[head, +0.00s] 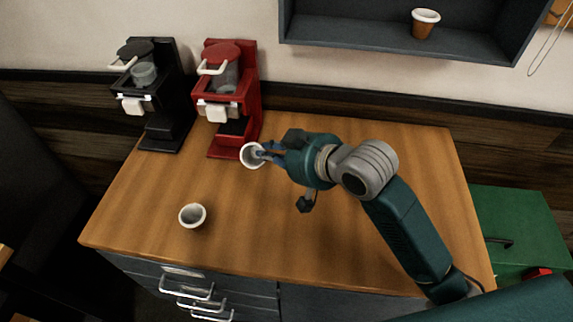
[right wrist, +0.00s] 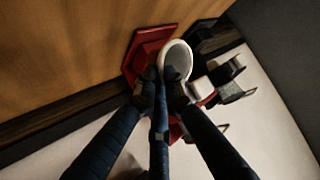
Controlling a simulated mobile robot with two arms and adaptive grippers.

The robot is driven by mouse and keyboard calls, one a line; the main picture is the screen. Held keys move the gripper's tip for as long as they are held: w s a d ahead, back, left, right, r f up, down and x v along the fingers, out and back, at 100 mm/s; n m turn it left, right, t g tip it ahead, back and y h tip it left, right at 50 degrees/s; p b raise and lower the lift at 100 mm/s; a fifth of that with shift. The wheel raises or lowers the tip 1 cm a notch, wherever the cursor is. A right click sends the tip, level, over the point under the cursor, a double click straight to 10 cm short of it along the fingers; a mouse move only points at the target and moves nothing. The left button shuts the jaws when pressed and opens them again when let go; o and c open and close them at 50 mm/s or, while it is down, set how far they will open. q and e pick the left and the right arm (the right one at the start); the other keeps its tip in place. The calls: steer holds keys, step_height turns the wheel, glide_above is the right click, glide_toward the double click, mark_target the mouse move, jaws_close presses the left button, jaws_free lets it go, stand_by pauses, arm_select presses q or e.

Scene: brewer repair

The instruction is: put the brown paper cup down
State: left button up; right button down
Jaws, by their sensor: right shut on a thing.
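My right gripper (head: 268,153) is shut on a paper cup (head: 250,155) over the counter, in front of the red brewer. The held cup shows a white rim and pale inside; its outer colour is mostly hidden. The right wrist view shows the same cup (right wrist: 175,58) between my fingers (right wrist: 162,92), with its mouth open to the camera. I cannot tell whether its base touches the counter. A second cup (head: 192,216) stands upright at the counter's front left. A brown cup with a white rim (head: 424,24) stands on the wall shelf. My left gripper is not in view.
A black brewer (head: 165,110) and a red brewer (head: 232,125) stand at the back left of the wooden counter (head: 300,245). The counter's front middle is clear. A dark wall shelf (head: 350,33) hangs above. A green box (head: 520,225) is at the right.

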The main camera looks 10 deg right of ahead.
steer(key=s+d+r+m+g+y+p, duration=0.25)
steer(key=s+r+m+g+p, duration=0.25)
steer(key=s+r+g+p, duration=0.45)
steer(key=t, duration=0.2)
glide_above(291, 221)
steer(key=shift+g+h, duration=0.25)
steer(key=shift+h, duration=0.2)
step_height(291, 221, down, 18)
steer(key=shift+r, duration=0.2)
steer(key=c, duration=1.9)
jaws_free()
steer(key=shift+o, duration=0.2)
steer(key=b+v, duration=0.2)
steer(key=v, duration=1)
steer(key=shift+b, duration=0.35)
